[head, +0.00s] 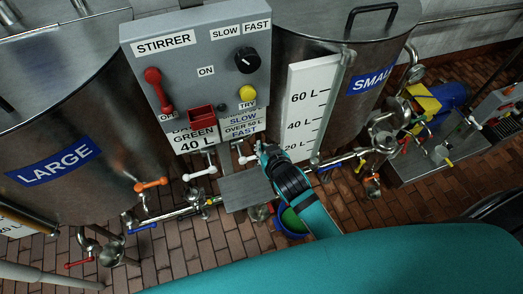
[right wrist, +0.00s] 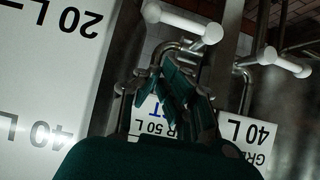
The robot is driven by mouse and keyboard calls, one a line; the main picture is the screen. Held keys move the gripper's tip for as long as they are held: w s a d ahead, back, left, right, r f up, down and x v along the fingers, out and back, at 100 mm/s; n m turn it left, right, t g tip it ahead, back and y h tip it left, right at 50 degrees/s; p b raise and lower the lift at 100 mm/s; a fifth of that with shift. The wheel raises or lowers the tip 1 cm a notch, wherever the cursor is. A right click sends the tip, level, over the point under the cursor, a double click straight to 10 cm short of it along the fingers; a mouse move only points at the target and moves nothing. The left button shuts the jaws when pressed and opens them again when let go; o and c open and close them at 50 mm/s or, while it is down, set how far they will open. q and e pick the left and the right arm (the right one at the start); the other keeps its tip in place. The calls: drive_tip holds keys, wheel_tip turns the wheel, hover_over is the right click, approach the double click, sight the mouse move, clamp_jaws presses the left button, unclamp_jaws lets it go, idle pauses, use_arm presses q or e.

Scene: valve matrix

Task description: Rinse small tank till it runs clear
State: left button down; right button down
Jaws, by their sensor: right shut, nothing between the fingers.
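The small tank (head: 345,120) is the steel vessel at the upper right, with a blue "SMALL" label and a white level gauge (head: 305,105). Its sight tube runs beside the gauge; no liquid level can be made out. My right gripper (head: 262,149) is shut and empty near a white valve handle (head: 246,158) below the stirrer panel. In the right wrist view the fingers (right wrist: 185,85) point between two white handles, one at upper centre (right wrist: 180,20) and one at right (right wrist: 285,62). Contact cannot be told. My left gripper is not in view.
The large tank (head: 70,110) stands left, with orange (head: 151,184), blue and red valve handles below. The stirrer panel (head: 195,65) has a red lever, black knob and yellow button. A yellow-blue pump (head: 437,100) stands right.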

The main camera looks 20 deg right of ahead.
drive_tip(key=shift+w+f, duration=0.35)
drive_tip(key=shift+f, duration=0.45)
drive_tip(key=shift+w+f, duration=0.35)
drive_tip(key=shift+f, duration=0.5)
drive_tip(key=shift+w+f, duration=0.35)
drive_tip(key=shift+f, duration=0.45)
